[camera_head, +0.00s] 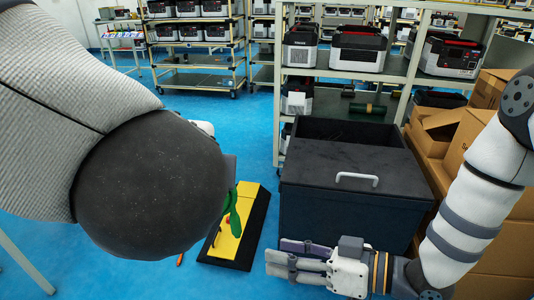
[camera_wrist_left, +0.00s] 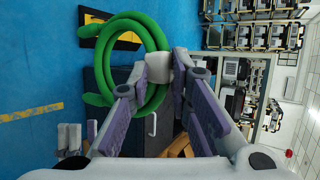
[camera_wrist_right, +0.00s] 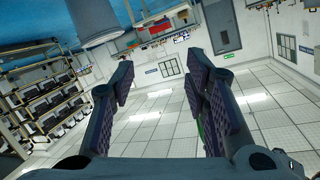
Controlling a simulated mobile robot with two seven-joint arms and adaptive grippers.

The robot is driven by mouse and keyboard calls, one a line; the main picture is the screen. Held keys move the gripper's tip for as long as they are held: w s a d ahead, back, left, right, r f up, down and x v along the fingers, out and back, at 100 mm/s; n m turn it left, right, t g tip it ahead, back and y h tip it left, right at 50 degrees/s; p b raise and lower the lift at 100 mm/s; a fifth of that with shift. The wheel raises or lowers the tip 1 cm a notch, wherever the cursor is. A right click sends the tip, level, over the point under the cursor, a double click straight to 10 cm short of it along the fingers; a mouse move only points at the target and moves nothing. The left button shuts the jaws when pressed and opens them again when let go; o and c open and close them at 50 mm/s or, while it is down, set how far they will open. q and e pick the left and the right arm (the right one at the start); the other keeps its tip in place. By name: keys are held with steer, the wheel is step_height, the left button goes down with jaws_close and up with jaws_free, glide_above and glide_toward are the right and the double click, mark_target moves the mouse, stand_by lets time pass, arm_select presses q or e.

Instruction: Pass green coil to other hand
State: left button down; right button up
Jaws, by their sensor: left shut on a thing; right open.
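The green coil (camera_wrist_left: 165,41) is a thick ring of tube with loose ends. My left gripper (camera_wrist_left: 160,75) is shut on its side, near a pale block on the ring. In the head view only a strip of the coil (camera_head: 234,214) shows beside my large left arm, which hides the left gripper and most of the ring. My right gripper (camera_head: 277,256) is low in front of the dark bin, apart from the coil. In the right wrist view the right gripper (camera_wrist_right: 162,75) is open, with nothing clear between its fingers and the ceiling behind.
A dark bin (camera_head: 322,218) with a pale handle stands in the middle. A yellow and black platform (camera_head: 250,202) lies on the blue floor left of it. Cardboard boxes (camera_head: 467,140) stack at the right. A shelf (camera_head: 345,77) holding several cased units stands behind the bin.

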step_height(320, 180, up, 8)
steer(key=a+n+g+y, duration=0.1)
steer(key=n+g+y, duration=0.1)
steer(key=n+y, duration=0.2)
steer(key=x, duration=1.2)
steer(key=shift+s+a+f, duration=0.15)
steer(key=shift+s+f, duration=0.05)
steer(key=shift+f, duration=0.15)
jaws_close()
arm_select(q)
steer(key=c, duration=1.4)
jaws_free()
